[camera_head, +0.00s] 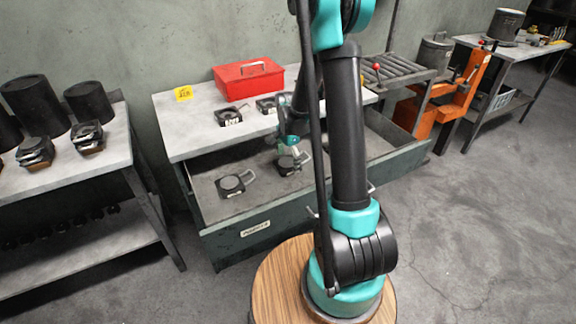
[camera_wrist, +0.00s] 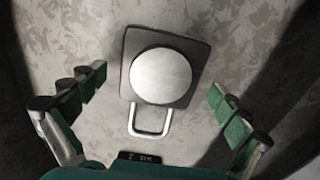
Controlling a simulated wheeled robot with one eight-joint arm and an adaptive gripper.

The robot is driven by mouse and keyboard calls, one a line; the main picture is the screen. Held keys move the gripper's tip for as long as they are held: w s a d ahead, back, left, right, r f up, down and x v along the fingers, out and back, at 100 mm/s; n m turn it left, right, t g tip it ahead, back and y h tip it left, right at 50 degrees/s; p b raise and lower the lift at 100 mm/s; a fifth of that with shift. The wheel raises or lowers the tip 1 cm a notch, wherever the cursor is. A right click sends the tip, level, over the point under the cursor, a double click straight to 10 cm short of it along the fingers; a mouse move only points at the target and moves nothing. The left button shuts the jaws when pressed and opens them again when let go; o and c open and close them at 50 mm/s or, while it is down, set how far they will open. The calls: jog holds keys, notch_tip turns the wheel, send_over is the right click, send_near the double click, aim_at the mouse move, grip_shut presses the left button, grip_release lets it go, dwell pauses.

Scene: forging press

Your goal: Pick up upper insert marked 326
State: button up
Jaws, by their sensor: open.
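My gripper (camera_wrist: 158,110) is open and empty in the wrist view, its green fingers spread to either side of an insert. This insert (camera_wrist: 161,77) is a dark square plate with a pale round disc and a loop handle toward the bottom. A small dark label (camera_wrist: 147,158) with pale marks shows below the handle; I cannot read its number surely. In the head view my gripper (camera_head: 293,150) reaches down into the open drawer (camera_head: 262,205), above an insert (camera_head: 285,166) it partly hides. Another insert (camera_head: 236,184) lies to the left in the drawer.
The bench top (camera_head: 185,130) above the drawer bears a red toolbox (camera_head: 247,79), a yellow tag (camera_head: 184,93) and black inserts (camera_head: 228,116). A left table (camera_head: 75,157) holds dark cylinders. An orange stand (camera_head: 465,90) is at right. Drawer walls surround my gripper.

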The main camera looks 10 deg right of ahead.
jog(key=shift+c, duration=0.2)
jog(key=c, duration=1.9)
jog(key=shift+r, duration=0.1)
